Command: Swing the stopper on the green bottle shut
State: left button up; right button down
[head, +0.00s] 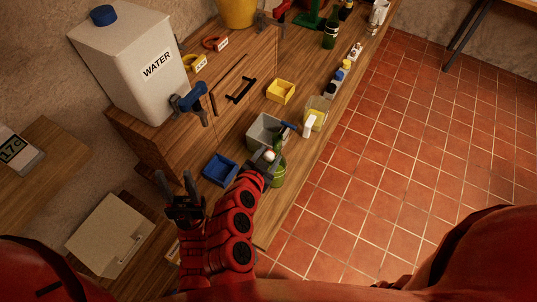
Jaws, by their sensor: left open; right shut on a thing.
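The green bottle (278,175) stands near the front edge of the wooden counter, partly hidden by my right gripper. My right gripper (268,163) is shut at its upper part, seemingly on the bottle. A small pale knob (269,156), perhaps the stopper, shows between the fingers; whether it is swung open or seated is too small to tell. My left gripper (175,184) is open and empty, left of the bottle and apart from it, beside the counter's near end.
A blue bin (220,170), a grey bin (262,133) and a white bottle (309,126) stand close to the green bottle. A yellow bin (281,92) and a white water container (135,60) are farther back. Another dark green bottle (330,38) stands at the far end. Tiled floor is clear at right.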

aim_at(267, 157)
jog(key=shift+r+g+y, duration=0.3)
jog(key=shift+g+y, duration=0.1)
jog(key=shift+g, duration=0.2)
jog(key=shift+c, duration=2.3)
grip_release()
jog(key=shift+s+a+r, duration=0.3)
jog(key=shift+s+r, duration=0.1)
jog(key=shift+s, duration=0.05)
jog(key=b+v, duration=0.1)
jog(key=v, duration=0.3)
jog(key=shift+s+r+b, duration=0.15)
jog(key=shift+s+b, duration=0.05)
jog(key=shift+b, duration=0.15)
jog(key=shift+v, duration=0.85)
